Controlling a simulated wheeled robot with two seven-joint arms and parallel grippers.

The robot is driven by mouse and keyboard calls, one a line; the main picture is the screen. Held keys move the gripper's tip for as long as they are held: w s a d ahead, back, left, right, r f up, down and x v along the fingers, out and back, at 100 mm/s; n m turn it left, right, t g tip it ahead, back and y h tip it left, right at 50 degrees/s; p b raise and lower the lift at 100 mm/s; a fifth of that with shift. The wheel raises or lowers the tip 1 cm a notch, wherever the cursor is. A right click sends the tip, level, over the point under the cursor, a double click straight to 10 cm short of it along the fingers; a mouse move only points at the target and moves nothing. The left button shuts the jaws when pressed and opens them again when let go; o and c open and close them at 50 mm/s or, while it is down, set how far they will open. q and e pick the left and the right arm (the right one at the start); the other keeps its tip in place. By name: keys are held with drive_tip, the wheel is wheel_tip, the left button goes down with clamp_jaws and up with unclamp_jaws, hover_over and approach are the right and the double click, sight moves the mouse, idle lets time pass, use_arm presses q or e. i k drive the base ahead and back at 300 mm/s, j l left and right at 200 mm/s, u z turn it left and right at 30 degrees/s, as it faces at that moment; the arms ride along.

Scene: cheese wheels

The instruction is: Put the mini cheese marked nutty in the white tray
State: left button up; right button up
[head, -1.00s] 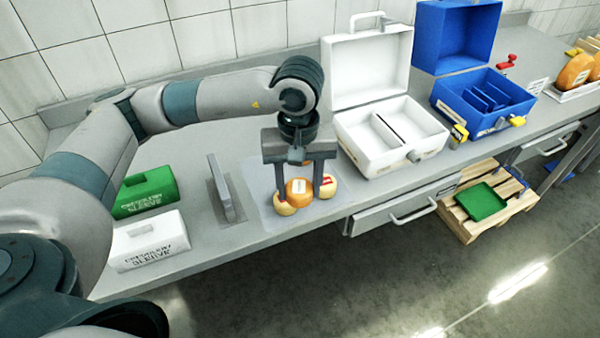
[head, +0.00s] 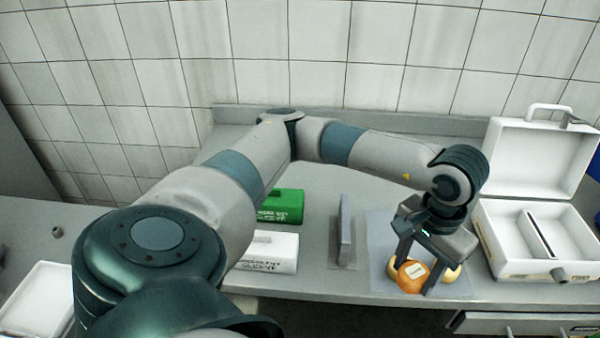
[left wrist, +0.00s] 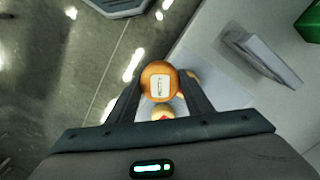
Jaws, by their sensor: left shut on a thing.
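An orange mini cheese (head: 411,277) with a white label sits between the fingers of my left gripper (head: 417,279), which is shut on it. In the left wrist view the same cheese (left wrist: 160,82) shows its label, too small to read. I cannot tell whether it is clear of the mat. Paler cheeses (head: 451,273) are close beside it, partly hidden by the gripper; one shows below it in the left wrist view (left wrist: 163,111). A white tray (head: 36,290) is cut off at the far left of the head view. My right gripper is out of view.
A grey upright plate (head: 345,230) stands left of the pale mat (head: 380,228). Green (head: 280,207) and white (head: 270,252) sleeve blocks lie further left, near my left arm. An open white case (head: 541,215) stands at right. The wall is behind the counter.

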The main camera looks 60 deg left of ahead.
sight(48, 301)
drive_tip(key=k+j, duration=1)
drive_tip(key=u, duration=2.3)
